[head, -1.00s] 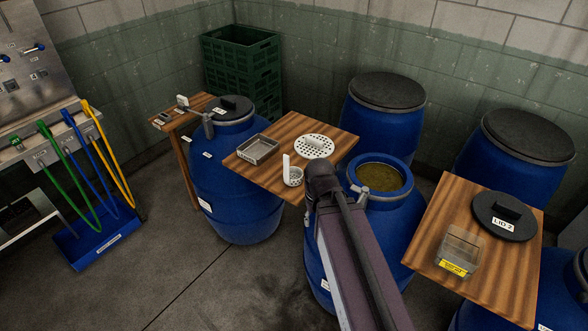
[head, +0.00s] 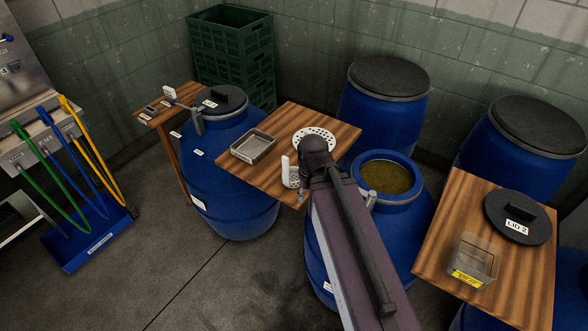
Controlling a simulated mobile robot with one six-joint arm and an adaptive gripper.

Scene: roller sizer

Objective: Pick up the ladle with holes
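The ladle with holes is a small white perforated cup with an upright white handle (head: 286,170). It stands near the front edge of the middle wooden board (head: 235,168), just left of my arm in the head view. My arm reaches up from the bottom of the picture, and its dark end joint lies beside the ladle and over part of the white perforated disc (head: 318,131). My gripper is hidden behind the arm, so its fingers and its distance from the ladle cannot be seen.
A metal tray (head: 253,147) sits left on the same board. An open blue barrel (head: 405,213) of murky liquid stands right of my arm. A right board (head: 437,250) holds a black lid (head: 517,218) and a clear container (head: 474,258). Another blue barrel (head: 225,175) stands left.

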